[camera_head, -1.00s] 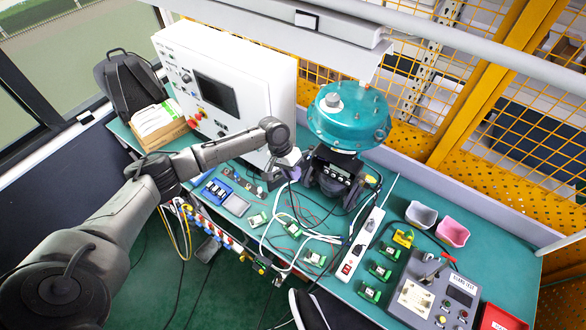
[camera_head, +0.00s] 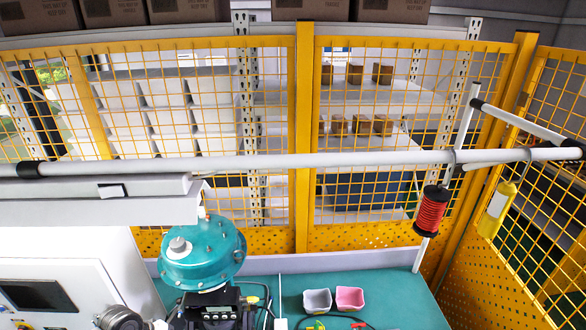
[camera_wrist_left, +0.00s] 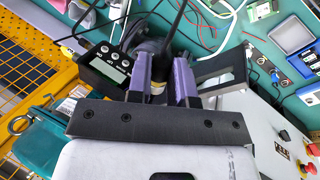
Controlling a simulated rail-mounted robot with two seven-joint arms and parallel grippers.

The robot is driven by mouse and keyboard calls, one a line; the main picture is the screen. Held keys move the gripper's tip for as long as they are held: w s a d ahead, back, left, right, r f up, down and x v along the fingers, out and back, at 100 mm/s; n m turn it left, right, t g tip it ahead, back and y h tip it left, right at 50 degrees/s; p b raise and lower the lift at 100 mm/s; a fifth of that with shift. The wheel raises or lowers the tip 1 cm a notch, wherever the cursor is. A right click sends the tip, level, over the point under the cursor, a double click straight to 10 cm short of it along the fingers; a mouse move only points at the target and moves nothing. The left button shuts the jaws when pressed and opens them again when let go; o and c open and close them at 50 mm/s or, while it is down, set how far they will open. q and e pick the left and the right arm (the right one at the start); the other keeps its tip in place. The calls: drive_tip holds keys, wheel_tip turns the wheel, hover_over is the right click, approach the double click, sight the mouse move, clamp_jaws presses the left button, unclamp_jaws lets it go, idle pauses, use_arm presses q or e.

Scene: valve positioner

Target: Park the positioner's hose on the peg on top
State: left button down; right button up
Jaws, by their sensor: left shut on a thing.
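The positioner (camera_head: 210,312) is a black box with a display and buttons under a teal domed housing (camera_head: 205,255). It also shows in the left wrist view (camera_wrist_left: 105,68). My right gripper is not in view.
A white control cabinet (camera_head: 70,285) stands left of the positioner. Grey (camera_head: 317,301) and pink (camera_head: 350,298) bins sit to its right on the green bench (camera_head: 405,290). Yellow mesh fencing (camera_head: 300,130) closes the back.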

use_arm(q)
drive_tip(key=s+d+r+m+g, duration=0.1)
drive_tip(key=s+d+r+m, duration=0.1)
drive_tip(key=s+d+r, duration=0.4)
drive_tip(key=s+d+r+m, duration=0.3)
drive_tip(key=s+d+r, duration=0.3)
drive_tip(key=r, duration=0.8)
drive_tip(key=d, duration=0.3)
drive_tip(key=shift+d+g, duration=0.15)
drive_tip(key=shift+g, duration=0.25)
drive_tip(key=shift+s, duration=0.1)
